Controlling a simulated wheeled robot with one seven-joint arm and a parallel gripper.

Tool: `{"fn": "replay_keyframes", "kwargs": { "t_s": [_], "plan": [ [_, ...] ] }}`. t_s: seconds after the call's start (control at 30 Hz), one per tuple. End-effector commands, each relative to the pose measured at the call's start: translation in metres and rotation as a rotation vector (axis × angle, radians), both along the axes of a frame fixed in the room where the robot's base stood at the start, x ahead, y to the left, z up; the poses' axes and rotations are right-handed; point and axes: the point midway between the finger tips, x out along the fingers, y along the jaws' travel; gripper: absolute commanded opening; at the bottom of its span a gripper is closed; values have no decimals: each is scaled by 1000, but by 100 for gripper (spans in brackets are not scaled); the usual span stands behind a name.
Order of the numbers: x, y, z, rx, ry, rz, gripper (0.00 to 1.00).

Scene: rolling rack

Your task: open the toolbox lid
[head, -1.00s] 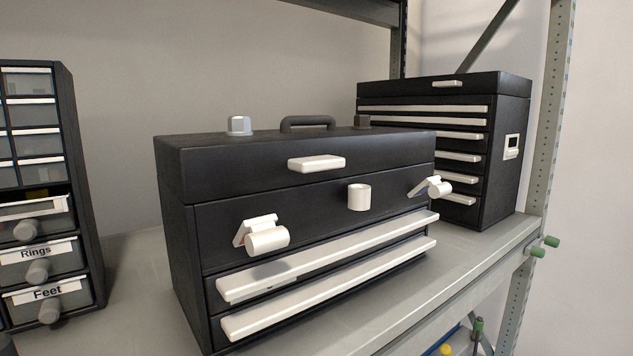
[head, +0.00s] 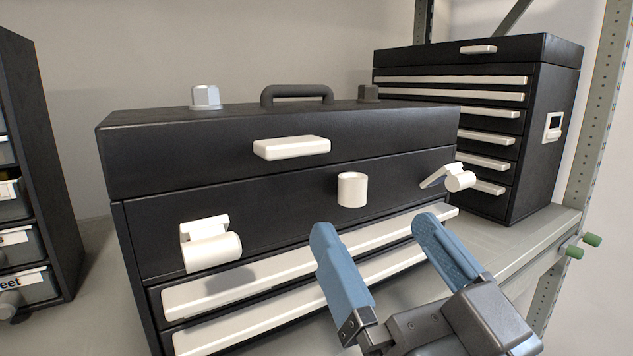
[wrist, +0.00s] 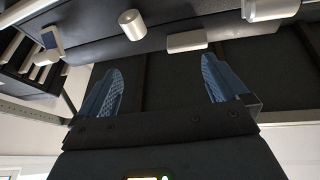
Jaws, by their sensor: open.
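The black toolbox (head: 285,187) stands on the shelf with its lid (head: 200,155) down. A white lid handle (head: 291,148) sits on the lid's front and also shows in the wrist view (wrist: 187,41). Below the lid are a left white latch (head: 208,246), a white cylinder (head: 352,190) and a right white latch (head: 455,178). I cannot tell whether the latches are fastened. My gripper (head: 373,230) is open and empty, in front of the lower drawers, below and right of the lid handle. Its blue fingers also show in the wrist view (wrist: 163,70).
A second black drawer cabinet (head: 545,150) stands behind on the right. A parts organizer (head: 35,170) stands at the left. Long white drawer handles (head: 235,292) stick out low on the toolbox front. A grey carry handle (head: 297,94) is on the lid's top. A shelf post (head: 597,110) rises at the right.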

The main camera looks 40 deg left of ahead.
Motion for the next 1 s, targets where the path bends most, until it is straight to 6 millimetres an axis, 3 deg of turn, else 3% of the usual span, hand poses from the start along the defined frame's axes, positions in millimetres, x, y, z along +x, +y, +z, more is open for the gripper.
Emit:
{"fn": "replay_keyframes", "kwargs": {
  "t_s": [0.1, 0.3, 0.73, 1.0],
  "plan": [
    [-7, 19, 19, -38, -63, 72, 100],
    [-13, 34, 31, -69, -101, 122, 100],
    [7, 84, 56, -70, -101, 123, 100],
    [14, 97, 59, -68, -101, 120, 100]
  ]
}}
